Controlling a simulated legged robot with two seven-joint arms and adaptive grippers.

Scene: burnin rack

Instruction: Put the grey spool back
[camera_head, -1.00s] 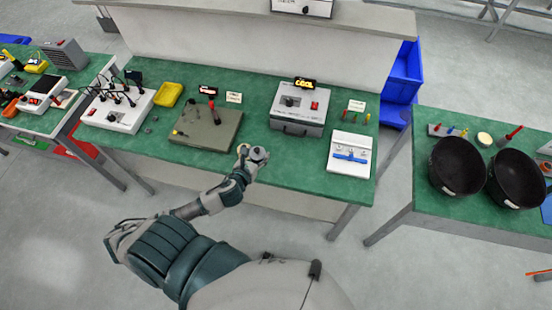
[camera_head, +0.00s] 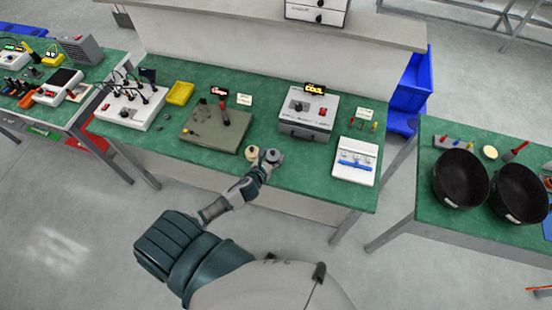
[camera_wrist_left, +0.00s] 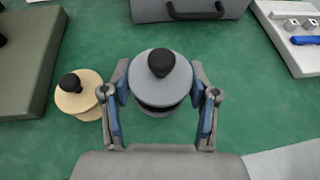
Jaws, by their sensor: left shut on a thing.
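The grey spool (camera_wrist_left: 161,82) has a round grey top with a black knob. It sits between the two fingers of my left gripper (camera_wrist_left: 161,100), which is shut on it. In the head view the spool (camera_head: 274,156) is at the front edge of the green table, at the end of my left arm, with the left gripper (camera_head: 268,165) just below it. The wrist view shows it over the green mat; I cannot tell whether it touches the mat. A tan spool (camera_wrist_left: 79,95) with a black knob stands just left of the gripper, apart from the grey one. My right gripper is not in view.
An olive plate (camera_head: 214,130) with a dark upright handle lies left of the spools. A grey box (camera_head: 309,115) with a lit "COOL" sign stands behind, right. A white tray with a blue part (camera_head: 355,161) lies at right. Green surface between them is bare.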

